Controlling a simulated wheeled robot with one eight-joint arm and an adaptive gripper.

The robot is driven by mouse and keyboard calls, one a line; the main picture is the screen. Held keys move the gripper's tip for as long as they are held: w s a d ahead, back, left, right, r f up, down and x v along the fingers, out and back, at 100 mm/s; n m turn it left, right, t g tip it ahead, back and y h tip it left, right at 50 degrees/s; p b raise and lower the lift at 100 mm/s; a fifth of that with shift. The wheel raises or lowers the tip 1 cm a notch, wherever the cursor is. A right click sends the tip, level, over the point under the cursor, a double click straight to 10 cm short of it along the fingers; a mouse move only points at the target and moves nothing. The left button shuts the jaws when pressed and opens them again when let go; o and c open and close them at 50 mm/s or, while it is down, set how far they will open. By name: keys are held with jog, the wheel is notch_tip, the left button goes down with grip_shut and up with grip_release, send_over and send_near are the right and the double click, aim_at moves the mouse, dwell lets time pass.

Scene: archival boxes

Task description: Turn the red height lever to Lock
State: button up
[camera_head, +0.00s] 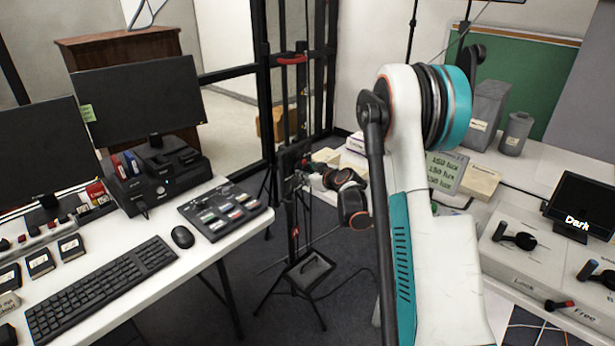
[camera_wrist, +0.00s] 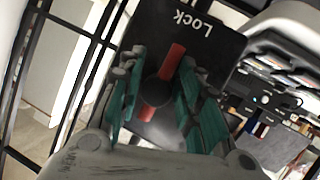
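In the wrist view, the red height lever (camera_wrist: 172,62) sits on a black plate (camera_wrist: 215,45) with a dark round hub at its middle. The white word "Lock" is printed on the plate above the lever and appears upside down. The lever lies slanted, its upper end toward the word. My gripper (camera_wrist: 158,85) is open, with one teal-padded finger on each side of the lever; I see gaps and cannot tell of any touch. In the head view my gripper (camera_head: 318,180) is beside the black stand (camera_head: 293,160), and the lever is not clearly visible there.
A left desk holds monitors (camera_head: 140,100), a keyboard (camera_head: 100,290), a mouse (camera_head: 182,237) and a button panel (camera_head: 226,212). The stand's legs spread over the floor between the desks.

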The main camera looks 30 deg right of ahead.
jog(key=shift+w, duration=0.15)
jog(key=shift+c, duration=0.4)
grip_shut()
jog(key=shift+a+m+g+y+p, duration=0.1)
jog(key=shift+m+g+y+p, duration=0.4)
jog(key=shift+m, duration=0.5)
jog(key=shift+o, duration=0.4)
grip_release()
